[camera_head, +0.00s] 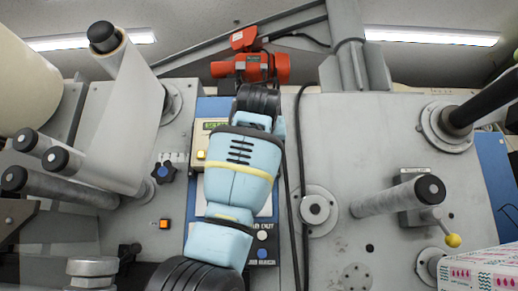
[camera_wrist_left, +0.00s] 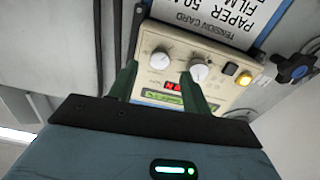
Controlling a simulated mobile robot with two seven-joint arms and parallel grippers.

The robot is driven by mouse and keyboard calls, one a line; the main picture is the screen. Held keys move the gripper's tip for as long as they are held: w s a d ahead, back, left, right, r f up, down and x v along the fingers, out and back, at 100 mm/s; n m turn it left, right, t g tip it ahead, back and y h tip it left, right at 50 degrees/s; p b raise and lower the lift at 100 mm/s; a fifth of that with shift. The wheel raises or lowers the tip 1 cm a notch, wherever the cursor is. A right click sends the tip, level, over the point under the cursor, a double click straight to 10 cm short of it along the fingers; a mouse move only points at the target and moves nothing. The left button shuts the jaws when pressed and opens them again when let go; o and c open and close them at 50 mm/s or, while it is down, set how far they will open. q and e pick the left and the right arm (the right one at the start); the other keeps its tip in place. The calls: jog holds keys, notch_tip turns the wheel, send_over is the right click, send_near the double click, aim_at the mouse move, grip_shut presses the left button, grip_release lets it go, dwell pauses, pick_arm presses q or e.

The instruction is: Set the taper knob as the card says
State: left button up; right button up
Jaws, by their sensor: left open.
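The cream control box (camera_wrist_left: 225,88) shows in the left wrist view, with two round white knobs and a lit display. One knob (camera_wrist_left: 160,58) lies between the fingertips in the picture; the other knob (camera_wrist_left: 199,70) is beside the right fingertip. I cannot read which is the taper knob. My left gripper (camera_wrist_left: 158,70) is open; contact with a knob cannot be told. The tension card (camera_wrist_left: 215,17) appears upside down and cut off; "PAPER 50" and "FILM" are legible. In the head view my blue arm covers most of the box (camera_head: 203,138). My right gripper is out of view.
A yellow button (camera_wrist_left: 244,79) is on the box. A dark blue star knob (camera_wrist_left: 293,67) stands beside it. Rollers (camera_head: 120,110) stand left and right of the panel. Black cables (camera_head: 304,180) hang right of my arm. A patterned carton (camera_head: 480,270) is at lower right.

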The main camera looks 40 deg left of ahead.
pick_arm(q)
jog(key=shift+x, duration=2.15)
jog(key=c, duration=1)
